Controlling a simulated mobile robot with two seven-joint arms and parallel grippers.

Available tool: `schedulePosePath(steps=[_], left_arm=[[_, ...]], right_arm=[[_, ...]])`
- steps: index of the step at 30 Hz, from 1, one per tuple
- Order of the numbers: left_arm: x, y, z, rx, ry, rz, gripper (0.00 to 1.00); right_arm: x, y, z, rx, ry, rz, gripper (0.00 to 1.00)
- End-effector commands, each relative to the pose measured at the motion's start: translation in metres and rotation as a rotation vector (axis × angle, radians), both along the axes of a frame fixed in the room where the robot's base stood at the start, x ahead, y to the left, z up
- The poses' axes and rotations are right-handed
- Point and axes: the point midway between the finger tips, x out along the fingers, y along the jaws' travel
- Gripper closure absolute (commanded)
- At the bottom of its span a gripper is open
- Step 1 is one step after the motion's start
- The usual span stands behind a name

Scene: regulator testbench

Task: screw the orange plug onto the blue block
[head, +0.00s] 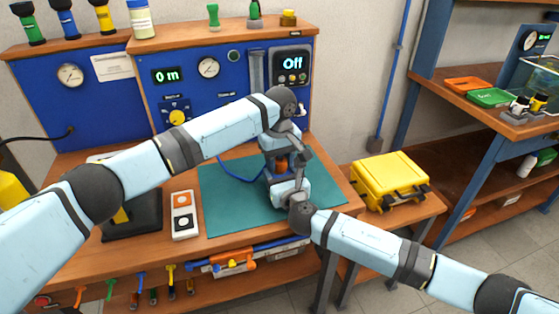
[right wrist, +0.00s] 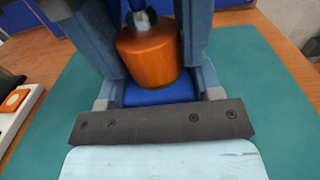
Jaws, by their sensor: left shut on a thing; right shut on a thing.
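The orange plug (head: 281,164) is a small cylinder between my two grippers above the green mat. It also shows large in the right wrist view (right wrist: 148,57), just over the blue block (right wrist: 160,93); whether they touch or are threaded I cannot tell. My left gripper (head: 282,156) comes down from above and is shut on the plug, its fingertips partly hidden. My right gripper (head: 283,179) comes from the front right and is shut on the blue block, which lies between its fingers (right wrist: 150,75). In the head view the block is mostly hidden.
The green mat (head: 225,205) lies on the wooden bench. A blue hose (head: 228,172) runs toward the grippers. A box with an orange and a black button (head: 182,215) stands left of the mat. The blue panel (head: 135,108) rises behind. A yellow case (head: 390,182) stands at right.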

Motion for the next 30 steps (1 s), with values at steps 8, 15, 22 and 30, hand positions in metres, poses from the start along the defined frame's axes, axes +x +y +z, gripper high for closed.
schedulePosePath(steps=[8,15,22,30], left_arm=[[0.000,0.000,0.000,0.001,0.000,0.003,0.36],[0.000,0.000,0.000,0.001,0.000,0.003,0.33],[0.000,0.000,0.015,-0.001,-0.001,0.003,0.33],[0.000,0.000,0.045,-0.001,-0.001,0.003,0.33]], right_arm=[[0.000,0.000,0.000,0.000,0.000,0.000,1.00],[0.000,0.000,0.000,0.000,0.000,0.000,1.00],[0.000,0.000,0.000,0.000,0.000,0.000,1.00],[0.000,0.000,0.000,0.000,0.000,0.000,1.00]])
